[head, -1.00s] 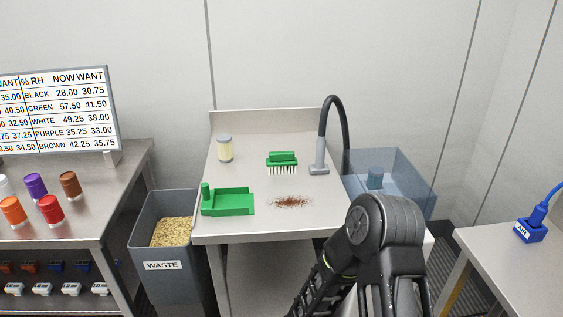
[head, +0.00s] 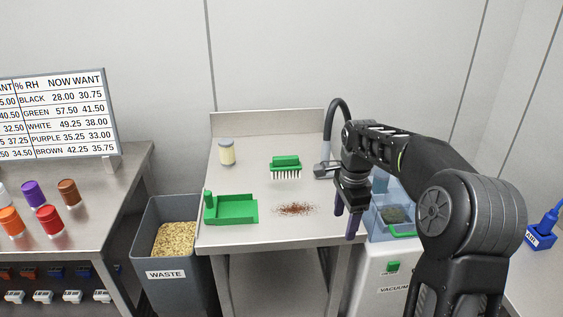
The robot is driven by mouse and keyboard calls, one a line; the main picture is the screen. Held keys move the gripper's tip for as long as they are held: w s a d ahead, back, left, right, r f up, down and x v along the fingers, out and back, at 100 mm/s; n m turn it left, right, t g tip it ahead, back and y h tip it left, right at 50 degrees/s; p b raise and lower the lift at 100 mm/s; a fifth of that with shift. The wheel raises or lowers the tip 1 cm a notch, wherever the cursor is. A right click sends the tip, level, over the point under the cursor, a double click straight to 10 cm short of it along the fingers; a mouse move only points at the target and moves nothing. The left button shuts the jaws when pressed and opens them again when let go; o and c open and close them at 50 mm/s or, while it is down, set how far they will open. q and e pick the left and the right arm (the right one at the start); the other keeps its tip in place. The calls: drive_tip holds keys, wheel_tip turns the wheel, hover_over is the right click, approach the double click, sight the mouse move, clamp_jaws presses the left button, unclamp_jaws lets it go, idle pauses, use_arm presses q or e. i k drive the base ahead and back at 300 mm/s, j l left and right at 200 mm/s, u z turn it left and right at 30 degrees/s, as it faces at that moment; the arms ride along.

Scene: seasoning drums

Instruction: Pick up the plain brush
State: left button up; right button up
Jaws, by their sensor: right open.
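A plain green brush (head: 285,164) with white bristles pointing down stands on the steel table (head: 236,184), toward the back middle. My right gripper (head: 346,223) hangs fingers down at the table's right front side. It is right of and nearer than the brush, apart from it. Its jaws are open and nothing shows between them. My right arm hides part of the vacuum hose and the table's right edge. My left gripper is not in view.
A green dustpan (head: 232,209) lies at the table's left front, with brown spilled powder (head: 296,209) beside it. A pale jar (head: 227,153) stands behind. A dark hose (head: 331,118) rises at the back right. A waste bin (head: 167,274) stands left; a blue translucent bin (head: 378,219) is right.

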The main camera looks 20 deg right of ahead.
sight(290, 164)
drive_tip(key=i, duration=1.3)
